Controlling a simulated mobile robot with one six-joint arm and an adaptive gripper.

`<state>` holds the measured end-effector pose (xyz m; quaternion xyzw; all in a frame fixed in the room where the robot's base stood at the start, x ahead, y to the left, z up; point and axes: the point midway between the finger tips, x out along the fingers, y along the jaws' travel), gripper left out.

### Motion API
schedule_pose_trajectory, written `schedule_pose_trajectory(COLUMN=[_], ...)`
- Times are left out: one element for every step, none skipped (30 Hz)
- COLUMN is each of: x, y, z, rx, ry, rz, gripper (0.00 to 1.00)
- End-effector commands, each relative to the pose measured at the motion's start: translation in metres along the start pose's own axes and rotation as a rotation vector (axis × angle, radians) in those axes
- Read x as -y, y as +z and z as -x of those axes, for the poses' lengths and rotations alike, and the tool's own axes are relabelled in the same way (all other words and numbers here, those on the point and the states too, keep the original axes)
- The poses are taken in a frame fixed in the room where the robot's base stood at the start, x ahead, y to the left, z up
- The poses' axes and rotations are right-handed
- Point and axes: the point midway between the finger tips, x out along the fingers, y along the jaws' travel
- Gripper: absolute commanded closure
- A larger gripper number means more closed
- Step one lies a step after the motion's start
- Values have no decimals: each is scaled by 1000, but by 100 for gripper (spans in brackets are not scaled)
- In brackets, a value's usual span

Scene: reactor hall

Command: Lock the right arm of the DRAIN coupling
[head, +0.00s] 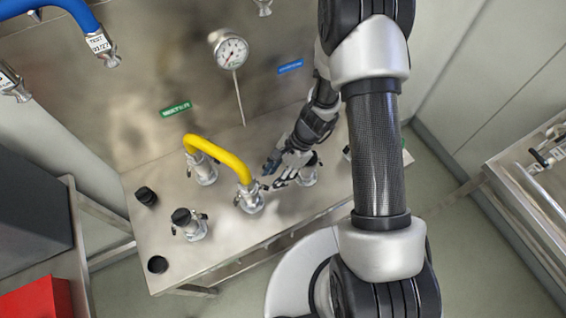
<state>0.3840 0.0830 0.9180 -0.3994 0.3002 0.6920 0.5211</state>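A yellow hose (220,156) arches between two metal couplings on the steel bench. One coupling (203,172) is at its far left end and the other (250,198) at its near right end; small arms stick out at their sides. No DRAIN label is readable, so I cannot tell which coupling bears that name. My gripper (276,173) is just right of and beyond the hose's right-end coupling, fingers apart, with nothing visible between them. Whether a fingertip touches a coupling arm is too small to tell. Another metal coupling (309,174) stands beside the gripper, partly hidden by it.
The bench (221,243) also holds a capped coupling (188,223) and black caps (146,196). A blue hose (72,10) is upper left. My arm hides the bench's right part.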

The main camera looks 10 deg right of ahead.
Motion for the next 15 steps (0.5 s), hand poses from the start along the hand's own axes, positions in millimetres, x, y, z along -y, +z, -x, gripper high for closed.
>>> schedule_pose_trajectory(x=[2,1,1,1,1,1,0,1,1,1,1,0,0,0,0], y=[-1,-1,0,0,-1,0,0,-1,0,0,0,0,0,0,0], z=[14,20,29,36,41,49,54,59,64,68,72,75,77,78,80], rx=[-2,-3,-2,-2,-2,-2,-3,-3,-1,-1,-2,-1,0,0,-1], ry=[-6,-6,-5,-6,-5,-4,-4,-4,-3,-3,-3,-2,-1,0,0], rz=[0,0,0,-1,1,0,0,-1,0,0,0,0,0,0,0], gripper=[63,63,63,63,63,63,63,63,63,63,63,63,63,63,63])
